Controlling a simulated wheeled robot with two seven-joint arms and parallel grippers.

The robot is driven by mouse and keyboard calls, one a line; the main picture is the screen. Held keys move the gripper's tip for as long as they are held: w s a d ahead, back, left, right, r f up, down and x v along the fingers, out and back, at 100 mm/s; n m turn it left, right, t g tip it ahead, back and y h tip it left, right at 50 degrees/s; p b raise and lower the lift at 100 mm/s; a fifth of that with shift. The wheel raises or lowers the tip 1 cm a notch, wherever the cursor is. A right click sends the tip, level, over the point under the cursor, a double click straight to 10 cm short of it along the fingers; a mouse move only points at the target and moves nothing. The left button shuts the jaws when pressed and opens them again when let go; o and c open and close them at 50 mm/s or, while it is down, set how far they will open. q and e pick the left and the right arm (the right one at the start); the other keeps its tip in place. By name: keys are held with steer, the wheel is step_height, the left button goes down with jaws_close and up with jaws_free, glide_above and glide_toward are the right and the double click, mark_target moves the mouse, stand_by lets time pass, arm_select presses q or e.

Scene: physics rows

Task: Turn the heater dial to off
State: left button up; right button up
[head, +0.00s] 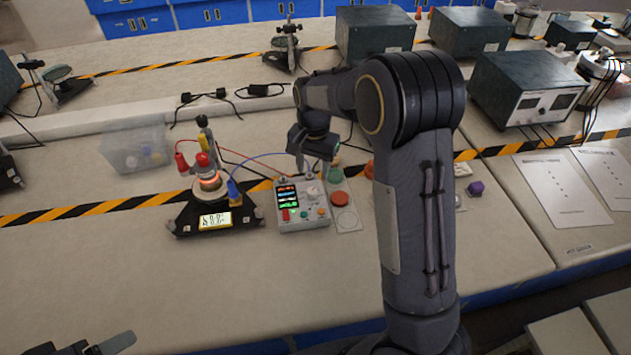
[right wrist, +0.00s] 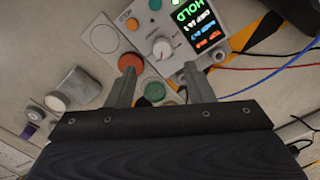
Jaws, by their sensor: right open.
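The heater dial, a pale round knob (right wrist: 163,48) with a pointer mark, sits on a light grey control box (head: 305,218). The box's dark screen (right wrist: 203,28) shows coloured lines and a green HOLD. My right gripper (head: 307,163) is above the box's back edge. In the right wrist view its open fingers (right wrist: 159,77) point toward the dial, apart from it, with nothing between them. A heater coil (head: 209,181) glows orange on a black stand left of the box. My left gripper (head: 97,347) shows partly at the lower left edge; its jaws are unclear.
A red disc (head: 340,198) and a green disc (right wrist: 155,91) lie on a strip beside the box. Red and blue wires (head: 258,160) run near it. A clear bin (head: 135,150) stands left. The front bench is clear.

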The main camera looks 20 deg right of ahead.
mark_target(312, 190)
steer(key=shift+w+f, duration=0.35)
steer(key=shift+f, duration=0.2)
steer(key=shift+f+p, duration=0.4)
steer(key=shift+f, duration=3.2)
steer(key=c, duration=1)
